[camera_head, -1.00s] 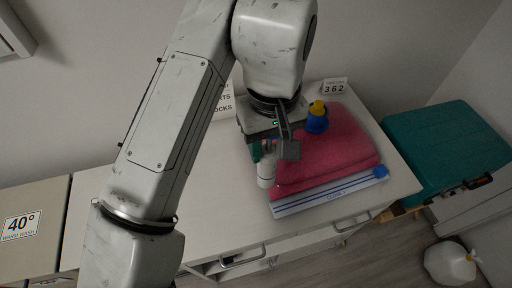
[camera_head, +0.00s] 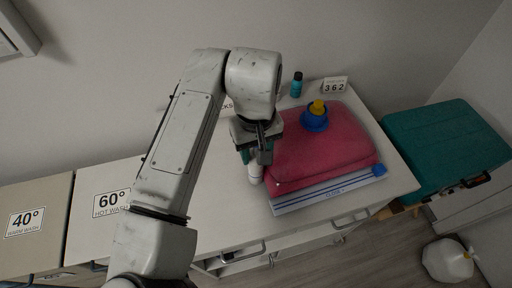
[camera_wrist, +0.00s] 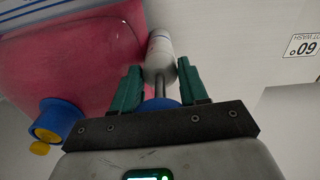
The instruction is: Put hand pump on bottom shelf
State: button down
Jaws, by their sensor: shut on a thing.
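The hand pump (camera_head: 255,172) has a pale grey-white barrel, and the wrist view shows the barrel (camera_wrist: 160,56) with a thin rod and a blue part close to my palm. My gripper (camera_head: 248,154) is shut on it, and its green fingers (camera_wrist: 161,80) stand on either side of the rod.
A teal bottle (camera_head: 297,86) and number sign (camera_head: 334,86) stand behind. A teal case (camera_head: 445,150) is at right. A white jug (camera_head: 447,261) is on the floor.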

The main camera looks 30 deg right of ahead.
jog(key=shift+f, duration=0.15)
jog(key=c, duration=0.6)
grip_release()
